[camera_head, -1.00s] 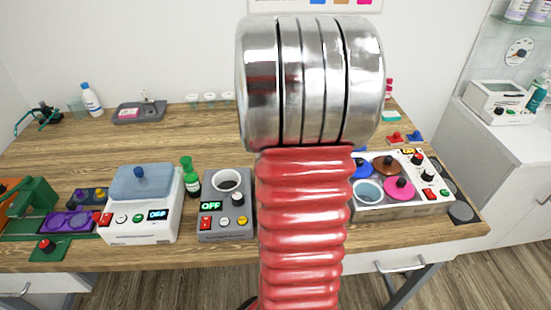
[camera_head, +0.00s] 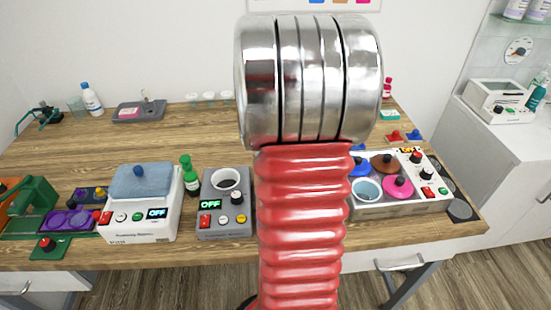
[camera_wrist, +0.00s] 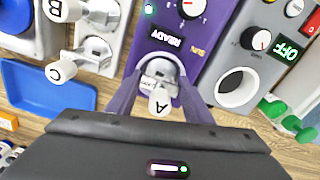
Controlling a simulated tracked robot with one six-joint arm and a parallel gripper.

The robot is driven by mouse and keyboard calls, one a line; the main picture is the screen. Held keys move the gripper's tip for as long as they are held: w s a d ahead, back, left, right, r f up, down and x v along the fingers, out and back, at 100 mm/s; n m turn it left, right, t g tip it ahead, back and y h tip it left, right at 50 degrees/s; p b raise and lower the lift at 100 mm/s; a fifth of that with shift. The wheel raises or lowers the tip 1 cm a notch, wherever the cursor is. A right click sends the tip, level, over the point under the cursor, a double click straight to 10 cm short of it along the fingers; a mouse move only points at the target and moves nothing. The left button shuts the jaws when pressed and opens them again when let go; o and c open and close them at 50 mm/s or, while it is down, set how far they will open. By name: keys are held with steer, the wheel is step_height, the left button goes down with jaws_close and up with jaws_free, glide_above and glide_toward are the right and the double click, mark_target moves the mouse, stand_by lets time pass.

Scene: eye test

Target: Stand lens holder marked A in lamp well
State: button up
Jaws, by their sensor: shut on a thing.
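In the wrist view, my gripper (camera_wrist: 160,84) is shut on the lens holder marked A (camera_wrist: 159,103), a metallic piece with a white lettered end, between its two purple-grey fingers. The holder overlaps a round pale-rimmed well in a purple device (camera_wrist: 150,45) with a lit READY sign. I cannot tell whether the holder is inside the well or above it. Lens holders marked B (camera_wrist: 66,11) and C (camera_wrist: 62,72) are on a white rack at the left. In the head view, my arm hides my gripper, the holder and the purple device.
A grey device with an OFF display (camera_head: 224,222) and a white-rimmed dark opening stands right beside the purple device. A blue tray (camera_wrist: 55,85) lies at the left. Open wooden bench (camera_head: 110,150) extends behind the devices.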

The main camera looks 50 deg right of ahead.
steer(key=shift+s+a+f, duration=0.15)
steer(key=shift+s+f, duration=0.1)
steer(key=shift+f, duration=0.35)
steer(key=shift+s+a+f, duration=0.1)
steer(key=shift+s+f, duration=0.1)
steer(key=shift+f, duration=0.4)
steer(key=o, duration=0.8)
steer(key=shift+o, duration=0.5)
steer(key=shift+w+d+r, duration=0.1)
steer(key=shift+r, duration=0.7)
steer(key=shift+w+r, duration=0.15)
steer(key=shift+r, duration=2.2)
